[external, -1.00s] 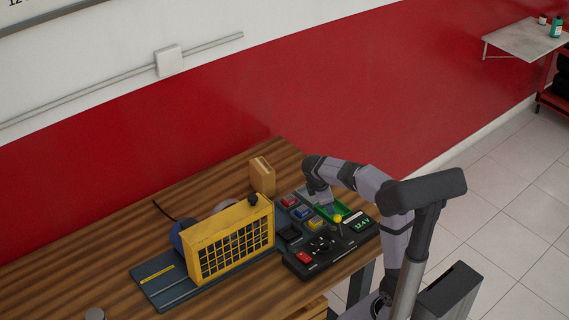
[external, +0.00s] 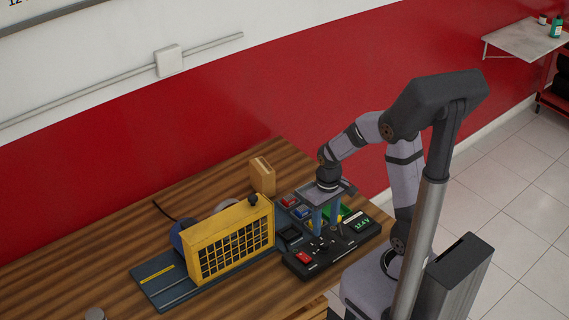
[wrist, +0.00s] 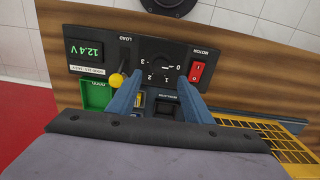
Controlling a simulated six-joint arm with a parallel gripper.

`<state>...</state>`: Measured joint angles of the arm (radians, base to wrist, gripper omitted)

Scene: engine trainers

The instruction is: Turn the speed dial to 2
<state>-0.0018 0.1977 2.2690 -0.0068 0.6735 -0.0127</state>
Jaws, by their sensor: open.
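The speed dial (wrist: 161,62) is a black round knob on a black control panel (wrist: 128,60), ringed by white numbers 0 to 3. It appears upside down in the wrist view, and I cannot tell where its pointer stands. My gripper (wrist: 161,80) is open, with its two blue fingers pointing down at the panel, one on each side of the dial's lower part. I cannot tell whether they touch it. In the external view my gripper (external: 325,226) is above the panel (external: 328,257), and the dial is too small and dark to make out clearly.
A red motor switch (wrist: 198,72) is close beside one finger, and a yellow load lever (wrist: 117,80) is near the other. A 12.4 V display (wrist: 85,50) and green tray (wrist: 96,94) lie beyond the lever. A yellow grille (external: 235,238) stands left of the panel.

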